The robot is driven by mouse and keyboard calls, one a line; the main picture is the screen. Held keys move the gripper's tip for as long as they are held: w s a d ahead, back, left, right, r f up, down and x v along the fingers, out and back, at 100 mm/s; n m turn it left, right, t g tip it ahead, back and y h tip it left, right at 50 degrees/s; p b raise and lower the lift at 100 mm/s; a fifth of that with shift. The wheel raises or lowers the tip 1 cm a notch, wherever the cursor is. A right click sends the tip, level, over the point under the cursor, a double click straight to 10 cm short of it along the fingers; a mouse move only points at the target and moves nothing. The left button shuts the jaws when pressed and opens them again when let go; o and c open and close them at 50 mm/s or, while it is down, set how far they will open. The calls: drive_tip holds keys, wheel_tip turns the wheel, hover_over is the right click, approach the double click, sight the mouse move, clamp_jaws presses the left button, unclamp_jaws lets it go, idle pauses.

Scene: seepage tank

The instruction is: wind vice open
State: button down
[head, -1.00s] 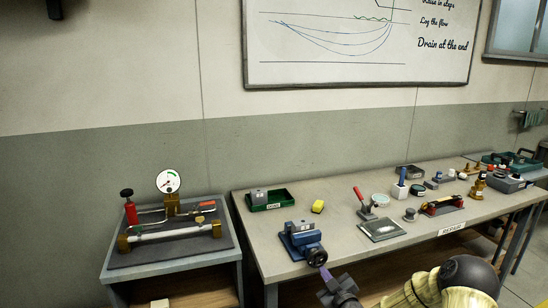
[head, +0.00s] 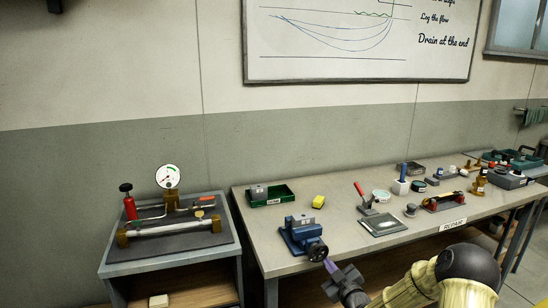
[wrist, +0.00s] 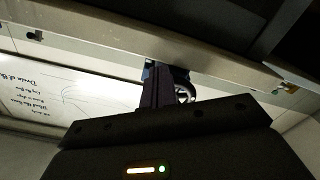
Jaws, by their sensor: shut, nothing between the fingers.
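The blue vice (head: 298,238) stands on the left front part of the bench, with a grey block on top between its jaws. Its round black handwheel (head: 317,251) faces the bench's front edge. My gripper (head: 329,266) is shut and empty, its purplish fingertips just in front of and below the handwheel, close to it; I cannot tell whether they touch. In the wrist view my shut fingers (wrist: 157,88) point at the vice, and part of the handwheel (wrist: 185,93) shows just right of them. The rest of the vice is mostly hidden behind the fingers there.
A side stand (head: 115,255) with a gauge rig is at left, across a gap.

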drive_tip(key=shift+d+f, duration=0.2)
drive_tip(key=shift+f, duration=0.05)
drive_tip(key=v, duration=0.6)
drive_tip(key=shift+b, duration=0.35)
drive_tip(key=shift+a, duration=0.1)
